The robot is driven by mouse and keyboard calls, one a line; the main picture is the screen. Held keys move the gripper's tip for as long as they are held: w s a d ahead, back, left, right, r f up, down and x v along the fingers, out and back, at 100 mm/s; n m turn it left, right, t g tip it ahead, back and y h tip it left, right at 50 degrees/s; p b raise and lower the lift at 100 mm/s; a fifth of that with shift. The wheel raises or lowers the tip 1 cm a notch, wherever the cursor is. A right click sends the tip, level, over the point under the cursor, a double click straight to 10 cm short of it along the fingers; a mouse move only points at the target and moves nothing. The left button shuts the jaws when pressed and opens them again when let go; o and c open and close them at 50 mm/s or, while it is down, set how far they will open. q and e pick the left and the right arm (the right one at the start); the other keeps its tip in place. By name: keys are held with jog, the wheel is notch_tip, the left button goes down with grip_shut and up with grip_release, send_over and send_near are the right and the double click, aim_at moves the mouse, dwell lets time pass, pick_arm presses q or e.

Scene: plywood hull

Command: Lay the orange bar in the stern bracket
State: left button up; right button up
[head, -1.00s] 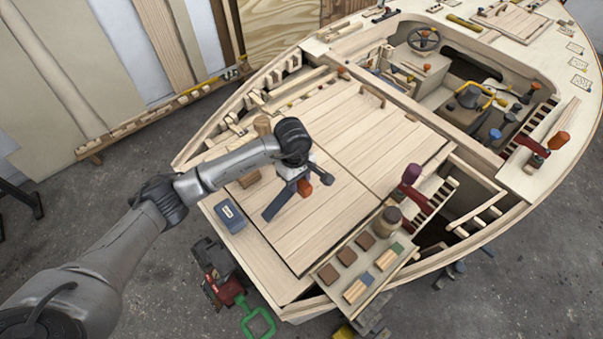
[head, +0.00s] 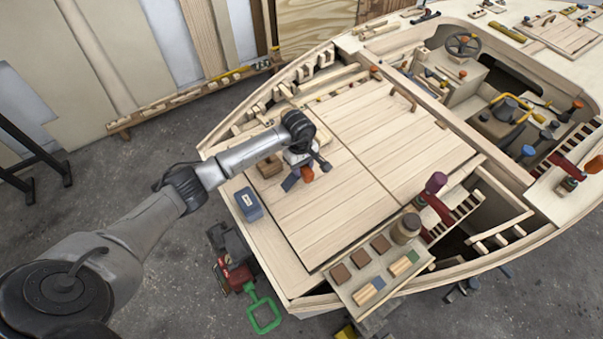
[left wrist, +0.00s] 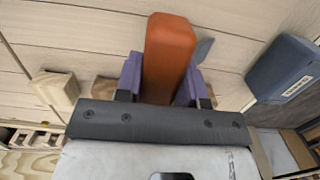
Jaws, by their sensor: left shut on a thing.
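The orange bar (left wrist: 168,55) is clamped between the purple fingers of my left gripper (left wrist: 160,82) in the left wrist view. In the head view its orange end (head: 307,174) shows small beside my left gripper (head: 301,172), over the pale plank deck. The bar appears held above the planks; the exact height is hard to tell. I cannot pick out the stern bracket with certainty in either view. My right gripper is not in view.
A blue-grey box (head: 249,204) sits on the deck's left edge, also in the left wrist view (left wrist: 284,68). A wooden block (head: 270,168) lies near the gripper. A tray of small blocks (head: 345,292) stands at the front edge. The middle planks (head: 370,150) are clear.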

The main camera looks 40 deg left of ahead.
aim_at(302, 174)
pick_arm(q)
jog(key=shift+f, duration=2.05)
jog(key=shift+f+b, duration=0.1)
jog(key=shift+b, duration=0.25)
jog(key=o, duration=1)
